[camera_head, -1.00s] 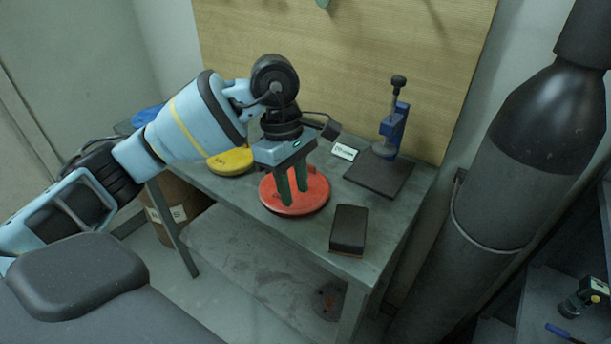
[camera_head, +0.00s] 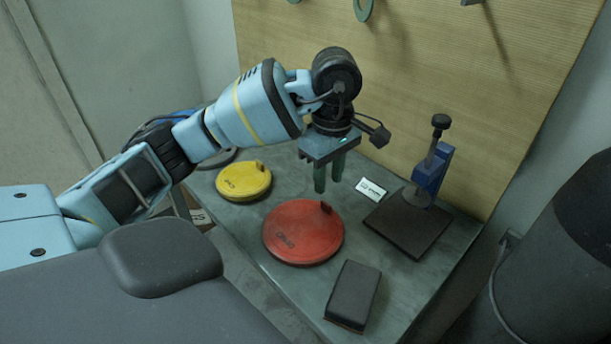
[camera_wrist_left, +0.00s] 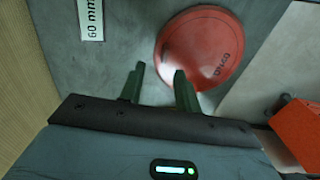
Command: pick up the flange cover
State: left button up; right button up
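A round red flange cover (camera_head: 300,234) with a small raised knob near its far right edge lies flat on the grey workbench. It also shows in the left wrist view (camera_wrist_left: 203,45), partly behind one finger. A smaller yellow cover (camera_head: 243,182) lies to its left and farther back. My left gripper (camera_head: 329,182) points down above the bench, at the far right side of the red cover. In the left wrist view its two green fingers (camera_wrist_left: 158,80) stand apart with nothing between them. My right gripper is in neither view.
A blue stand (camera_head: 428,180) on a dark plate stands at the right back. A white label (camera_head: 371,190) reading "60 mm" lies near my left gripper. A dark block (camera_head: 353,294) lies at the front right. A wooden panel (camera_head: 420,75) rises behind the bench.

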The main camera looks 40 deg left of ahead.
aim_at(326, 203)
pick_arm(q)
jog(key=shift+s+d+f, duration=0.1)
jog(key=shift+s+f, duration=0.1)
jog(key=shift+f, duration=0.95)
jog(key=shift+s+d+f, duration=0.1)
jog(key=shift+s+f, duration=0.05)
jog(key=shift+f, duration=1.5)
jog(key=shift+c, duration=0.4)
grip_shut()
